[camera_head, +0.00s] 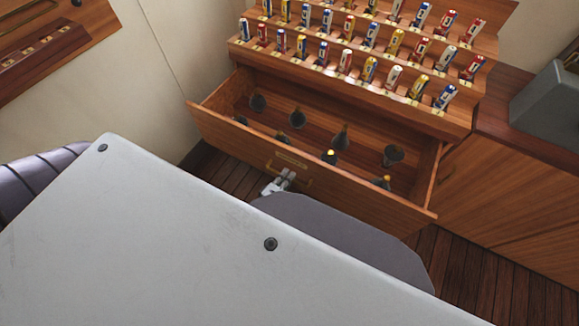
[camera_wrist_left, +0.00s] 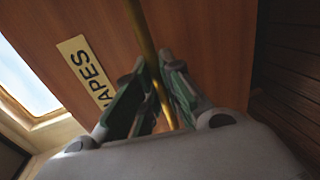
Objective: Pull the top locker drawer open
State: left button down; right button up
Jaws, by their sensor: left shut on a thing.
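The wooden top locker drawer (camera_head: 222,126) stands pulled out below the sloped rack in the head view, with its inside showing. Several dark, cone-like pieces lie in it, some with yellow tips. Its front carries a brass label plate and a brass bar handle (camera_wrist_left: 144,32). My left gripper (camera_head: 280,182) is at the drawer front, shut on this handle. In the left wrist view its two fingers (camera_wrist_left: 160,85) sit on either side of the brass bar. My own pale arm parts hide part of the drawer front's surroundings. My right gripper is not in view.
The rack (camera_head: 240,50) above the drawer holds rows of colourful small cylinders. Wooden cabinet fronts (camera_head: 510,205) and a grey box (camera_head: 550,105) stand to the right. Dark plank floor (camera_head: 465,265) shows below the drawer. A pale wall is at the left.

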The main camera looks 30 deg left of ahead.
pick_arm(q)
jog(key=shift+s+f, duration=0.1)
jog(key=shift+s, duration=0.55)
jog(key=c, duration=1.5)
grip_release()
jog(key=shift+v, duration=3.7)
